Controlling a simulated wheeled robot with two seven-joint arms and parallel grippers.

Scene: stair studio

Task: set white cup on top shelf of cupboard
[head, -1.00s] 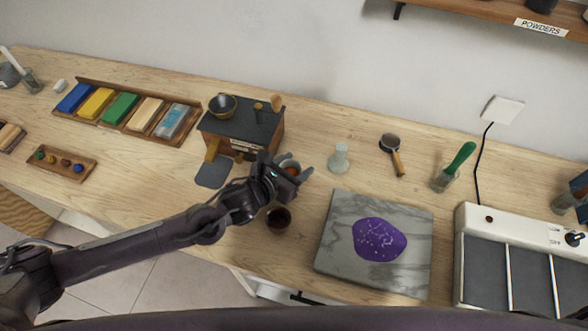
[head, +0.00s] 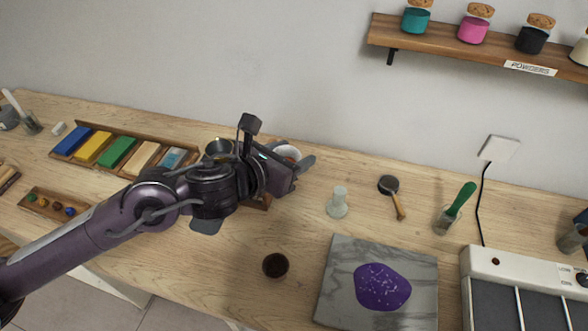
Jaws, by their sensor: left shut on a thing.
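No cupboard shows in this view. My right gripper is not in view.
A wall shelf (head: 450,42) labelled POWDERS holds corked jars. My arm hides a small wooden box.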

